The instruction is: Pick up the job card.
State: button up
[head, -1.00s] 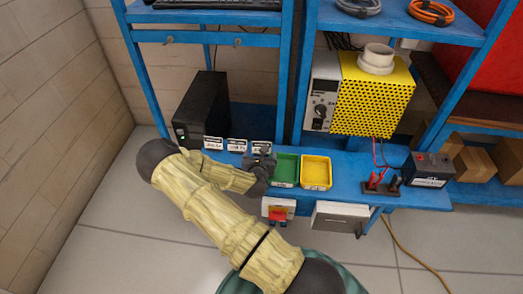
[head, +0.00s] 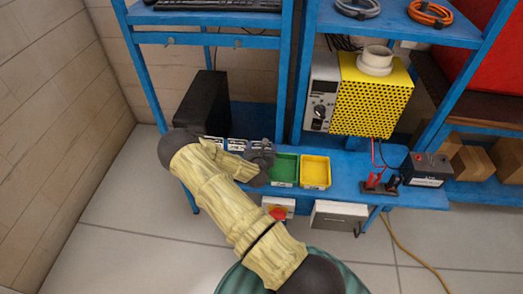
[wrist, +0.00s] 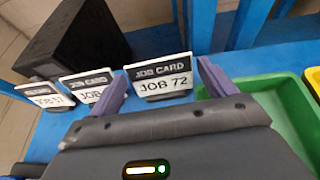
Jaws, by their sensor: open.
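Several white job cards with black headers stand in a row on the blue bench. The card reading JOB 72 (wrist: 164,87) is rightmost in the wrist view. A middle job card (wrist: 88,88) and a left job card (wrist: 44,95) stand beside it, their numbers partly hidden or hard to read. My gripper (wrist: 162,72) is open, with its two purple fingers on either side of the JOB 72 card in the picture; I cannot tell whether they touch it. In the head view my gripper (head: 262,158) is at the bench, left of the green bin, partly hiding the cards.
A green bin (head: 284,183) and a yellow bin (head: 316,185) sit close to the right of my gripper. A black box (head: 204,104) stands behind the cards. A yellow perforated unit (head: 372,98) and a black battery-like box (head: 428,169) are farther right. Blue shelf posts rise behind.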

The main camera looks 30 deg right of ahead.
jog(key=c, duration=0.8)
jog(key=shift+o, duration=0.2)
jog(key=shift+r, duration=0.15)
notch_tip(320, 180, up, 10)
jog(key=b, duration=0.1)
